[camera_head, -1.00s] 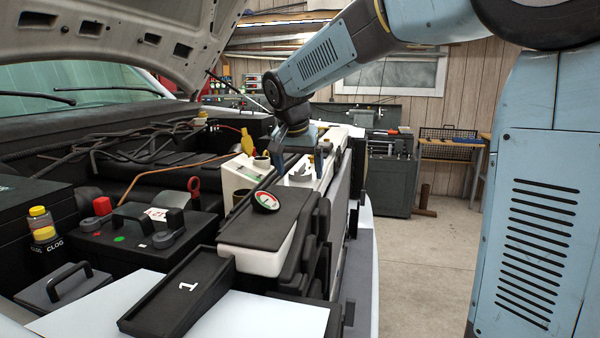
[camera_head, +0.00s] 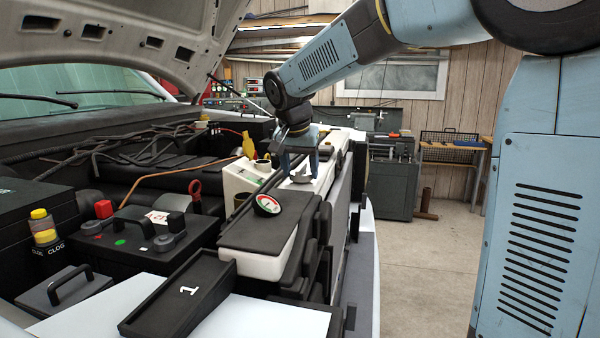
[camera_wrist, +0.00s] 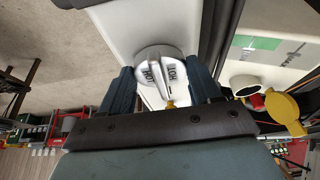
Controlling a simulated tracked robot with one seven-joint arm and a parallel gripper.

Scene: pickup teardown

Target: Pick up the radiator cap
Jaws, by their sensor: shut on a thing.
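The radiator cap (camera_wrist: 160,68) is a round silver-grey disc with a raised bar and dark lettering, in the middle of the wrist view. It also shows in the head view (camera_head: 301,180), small and grey, at the top of the white part at the front of the engine bay. My gripper (camera_wrist: 161,84) points down over it, one blue finger on each side, shut on the cap. In the head view my gripper (camera_head: 299,170) partly covers it. The cap looks seated; I cannot tell whether there is a gap under it.
A white reservoir (camera_head: 240,180) with an open neck and a yellow cap (camera_head: 249,145) stands just left of my gripper. A round gauge (camera_head: 267,204) lies on the black cover nearer the camera. A black tray (camera_head: 180,293) marked 1 is in front. The floor at right is clear.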

